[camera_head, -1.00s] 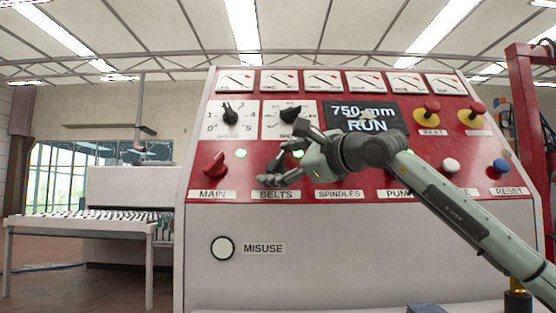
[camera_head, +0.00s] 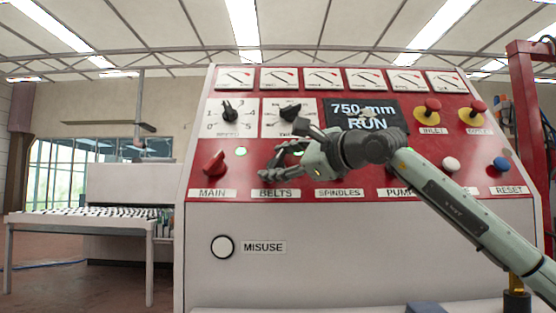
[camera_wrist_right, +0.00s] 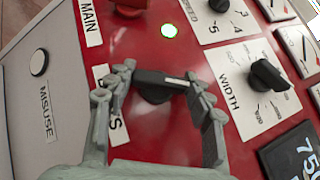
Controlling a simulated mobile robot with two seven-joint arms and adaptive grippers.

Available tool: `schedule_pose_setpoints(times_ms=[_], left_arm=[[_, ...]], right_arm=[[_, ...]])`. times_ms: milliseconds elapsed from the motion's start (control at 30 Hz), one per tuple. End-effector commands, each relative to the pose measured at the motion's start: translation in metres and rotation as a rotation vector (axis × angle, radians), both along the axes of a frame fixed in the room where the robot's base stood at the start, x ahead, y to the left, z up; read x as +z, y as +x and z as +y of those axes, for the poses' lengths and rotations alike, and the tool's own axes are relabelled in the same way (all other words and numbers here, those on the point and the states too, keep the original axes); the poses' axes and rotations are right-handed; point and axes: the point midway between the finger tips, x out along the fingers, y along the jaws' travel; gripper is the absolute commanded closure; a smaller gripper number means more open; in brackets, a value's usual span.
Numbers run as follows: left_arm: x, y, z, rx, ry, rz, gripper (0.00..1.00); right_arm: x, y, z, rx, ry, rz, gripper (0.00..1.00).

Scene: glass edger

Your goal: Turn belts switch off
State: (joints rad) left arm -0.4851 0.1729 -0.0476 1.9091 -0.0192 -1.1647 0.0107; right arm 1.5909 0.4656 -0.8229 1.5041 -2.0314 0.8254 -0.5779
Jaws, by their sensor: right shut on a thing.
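The belts switch (camera_wrist_right: 154,93) is a dark handle with a white mark on its bar, seen in the right wrist view on the red panel. My right gripper (camera_wrist_right: 163,82) has its fingers on either side of the handle, shut on it. In the head view my right gripper (camera_head: 272,162) is just above the BELTS label (camera_head: 275,193) and hides most of the switch. In the wrist view the BELTS label is partly behind a finger. My left gripper is not in view.
The red main switch (camera_head: 214,163) is left of the gripper, with a lit green lamp (camera_head: 241,151) beside it. The width knob (camera_head: 291,112) is above. The display (camera_head: 366,116) reads "750 mm RUN". A white MISUSE button (camera_head: 222,246) is below.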

Motion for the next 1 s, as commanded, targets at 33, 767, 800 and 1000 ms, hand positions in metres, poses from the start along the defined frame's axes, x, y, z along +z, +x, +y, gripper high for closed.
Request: schedule_pose_setpoints(times_ms=[33,767,800,1000], left_arm=[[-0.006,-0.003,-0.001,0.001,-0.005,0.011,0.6],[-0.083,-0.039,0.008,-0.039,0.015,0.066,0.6],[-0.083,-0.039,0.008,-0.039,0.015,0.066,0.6],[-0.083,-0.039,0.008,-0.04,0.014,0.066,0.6]], right_arm=[[0.004,0.0,-0.001,0.008,-0.016,0.003,0.77],[0.005,0.001,0.0,0.312,-0.551,0.003,0.77],[0.005,0.001,0.001,0.33,-0.583,0.002,0.77],[0.006,0.002,0.001,0.405,-0.717,0.002,0.77]])
